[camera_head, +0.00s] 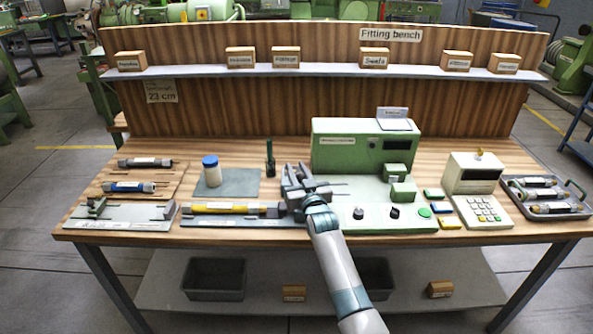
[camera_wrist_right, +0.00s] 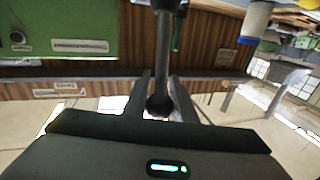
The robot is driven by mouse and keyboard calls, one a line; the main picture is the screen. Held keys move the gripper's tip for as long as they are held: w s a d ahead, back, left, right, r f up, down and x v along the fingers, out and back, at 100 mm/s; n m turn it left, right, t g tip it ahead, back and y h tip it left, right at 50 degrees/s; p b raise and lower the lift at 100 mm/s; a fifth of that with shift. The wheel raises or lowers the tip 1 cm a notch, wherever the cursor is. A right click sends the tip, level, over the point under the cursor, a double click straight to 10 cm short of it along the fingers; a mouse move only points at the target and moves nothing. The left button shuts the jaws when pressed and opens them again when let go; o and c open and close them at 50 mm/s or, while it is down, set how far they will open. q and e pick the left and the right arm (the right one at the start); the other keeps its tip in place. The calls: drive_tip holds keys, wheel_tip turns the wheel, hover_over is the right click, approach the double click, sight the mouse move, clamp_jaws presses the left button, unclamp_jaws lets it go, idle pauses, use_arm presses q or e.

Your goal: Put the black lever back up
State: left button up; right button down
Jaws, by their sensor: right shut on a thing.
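The black lever (camera_wrist_right: 163,50) shows in the right wrist view as a dark rod ending in a round black knob, which lies between my right gripper's two fingers (camera_wrist_right: 160,100). In the head view my right gripper (camera_head: 303,182) is at the left side of the green machine (camera_head: 340,146), above the bench, shut on the lever. There the gripper largely hides the lever, so its exact angle is hard to tell. My left gripper is not in view.
A yellow tube (camera_head: 228,208) lies just left of the gripper. A control panel with knobs (camera_head: 380,217) is to the right.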

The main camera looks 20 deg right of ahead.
drive_tip(key=c, duration=1.8)
unclamp_jaws()
drive_tip(key=shift+s+d+f, duration=0.1)
drive_tip(key=shift+s+f, duration=0.05)
drive_tip(key=shift+f, duration=0.75)
drive_tip(key=o, duration=0.3)
drive_tip(key=shift+d+f, duration=0.1)
drive_tip(key=shift+o, duration=0.2)
drive_tip(key=shift+w+d, duration=0.1)
drive_tip(key=shift+w, duration=0.3)
drive_tip(key=shift+s, duration=1.05)
drive_tip(key=s+b, duration=0.4)
drive_tip(key=s, duration=1.1)
drive_tip(key=shift+s, duration=0.15)
drive_tip(key=shift+c, duration=0.6)
